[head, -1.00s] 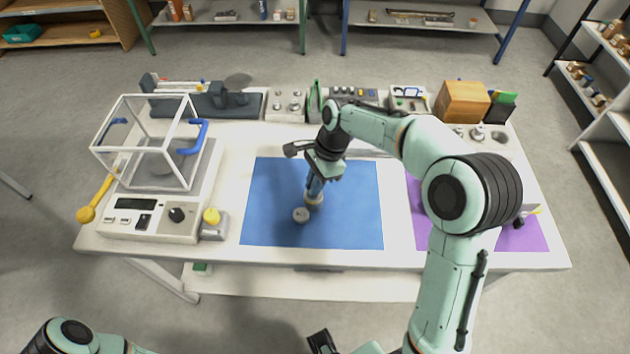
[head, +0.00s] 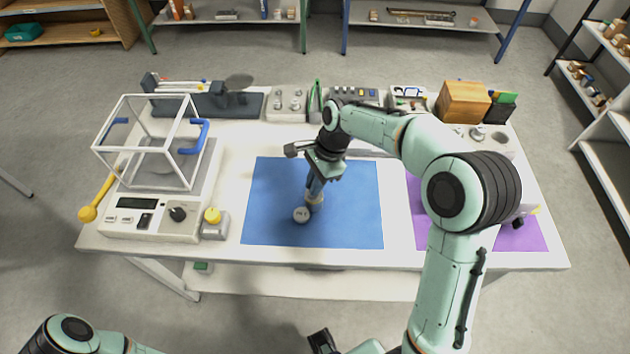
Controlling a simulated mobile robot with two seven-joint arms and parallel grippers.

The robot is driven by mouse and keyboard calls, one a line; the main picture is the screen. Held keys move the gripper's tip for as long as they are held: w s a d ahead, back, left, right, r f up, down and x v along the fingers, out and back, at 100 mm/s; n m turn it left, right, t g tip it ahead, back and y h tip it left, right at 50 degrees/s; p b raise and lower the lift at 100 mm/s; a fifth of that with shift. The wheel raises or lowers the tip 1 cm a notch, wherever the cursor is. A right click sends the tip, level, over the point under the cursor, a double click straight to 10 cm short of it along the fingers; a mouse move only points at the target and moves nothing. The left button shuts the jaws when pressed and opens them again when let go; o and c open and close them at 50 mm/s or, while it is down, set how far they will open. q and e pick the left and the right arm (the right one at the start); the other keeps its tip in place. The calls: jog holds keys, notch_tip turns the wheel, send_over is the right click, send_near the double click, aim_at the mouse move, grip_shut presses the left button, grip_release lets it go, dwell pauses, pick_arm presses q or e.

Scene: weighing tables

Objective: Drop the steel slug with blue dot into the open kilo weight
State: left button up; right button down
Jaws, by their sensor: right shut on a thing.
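My right gripper (head: 314,193) points down over the blue mat (head: 270,190), its fingers low and close together. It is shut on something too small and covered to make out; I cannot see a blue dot. A pale round metal piece (head: 316,201) shows at its fingertips; I cannot tell whether this is the open kilo weight or its rim. Just in front and to the left, a grey round metal disc (head: 301,214) with a faint mark on top lies on the mat, close to that piece.
A balance with a clear-framed draft shield (head: 150,230) stands at the left of the table, a yellow-knobbed block (head: 212,217) beside it. Weight trays (head: 288,103) and a wooden box (head: 462,102) line the back. A purple mat (head: 435,235) lies right. The front of the blue mat is clear.

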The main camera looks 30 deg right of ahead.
pick_arm(q)
jog(key=shift+s+f, duration=0.1)
jog(key=shift+f, duration=0.1)
pick_arm(e)
jog(key=shift+f, duration=0.55)
dwell(0.4)
jog(key=c, duration=1.1)
grip_release()
pick_arm(q)
jog(key=r+p, duration=0.1)
jog(key=w+r+p, duration=0.1)
jog(key=shift+w+r, duration=0.15)
jog(key=shift+r, duration=0.15)
pick_arm(e)
jog(key=v, duration=1.3)
jog(key=shift+r, duration=0.25)
